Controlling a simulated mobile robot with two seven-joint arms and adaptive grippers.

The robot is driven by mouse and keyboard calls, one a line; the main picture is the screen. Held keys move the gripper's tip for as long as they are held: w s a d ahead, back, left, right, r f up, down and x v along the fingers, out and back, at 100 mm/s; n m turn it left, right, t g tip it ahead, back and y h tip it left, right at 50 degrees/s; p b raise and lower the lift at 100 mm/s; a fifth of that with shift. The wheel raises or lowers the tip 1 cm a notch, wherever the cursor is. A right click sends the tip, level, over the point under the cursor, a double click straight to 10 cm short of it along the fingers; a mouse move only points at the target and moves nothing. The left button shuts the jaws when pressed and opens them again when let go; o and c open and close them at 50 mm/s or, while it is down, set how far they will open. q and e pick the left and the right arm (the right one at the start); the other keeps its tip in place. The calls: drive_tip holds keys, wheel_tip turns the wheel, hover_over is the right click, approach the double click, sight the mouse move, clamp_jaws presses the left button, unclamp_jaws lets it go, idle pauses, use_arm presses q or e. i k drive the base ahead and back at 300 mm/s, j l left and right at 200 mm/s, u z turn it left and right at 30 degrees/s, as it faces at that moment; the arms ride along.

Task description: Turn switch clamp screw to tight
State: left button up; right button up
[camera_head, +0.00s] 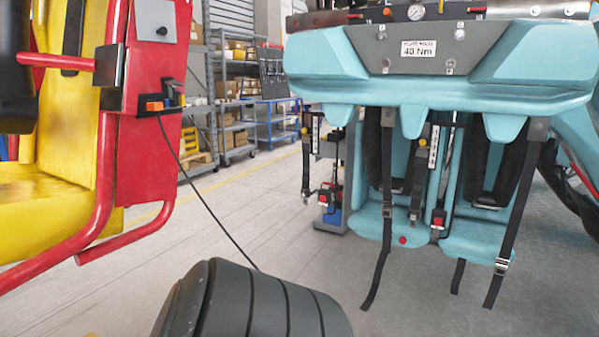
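I cannot single out a clamp screw for certain. On the red panel (150,150) at the left is a small grey plate (155,20) with a dark round knob or screw head (162,31). Lower on the same panel, a small orange block (153,105) sits beside a dark grey fitting, with a black cable (195,185) running down from it. Whether either one is the switch clamp is too small to tell. Neither of my grippers shows in the head view.
A yellow seat shell (60,150) with red tubes (107,215) stands at the left. At the right is a teal seat unit (440,85) with hanging black straps (388,195) and a label (418,48) reading "40 Nm". Shelves (235,95) stand behind. Grey floor (270,200) lies open between.

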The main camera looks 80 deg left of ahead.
sight(172, 84)
drive_tip(key=k+u, duration=0.3)
drive_tip(key=k+j+u, duration=0.1)
drive_tip(key=k+u, duration=0.2)
drive_tip(key=k, duration=0.2)
drive_tip(key=u, duration=3.55)
drive_tip(key=j+z, duration=0.1)
drive_tip(key=z, duration=1.25)
drive_tip(key=l+u, duration=0.1)
drive_tip(key=u, duration=0.4)
drive_tip(key=l+u, duration=0.1)
drive_tip(key=u, duration=0.4)
drive_tip(key=i+l+u, duration=0.1)
drive_tip(key=u, duration=0.4)
drive_tip(key=l+u, duration=0.9)
drive_tip(key=k+l, duration=0.05)
drive_tip(key=l, duration=0.05)
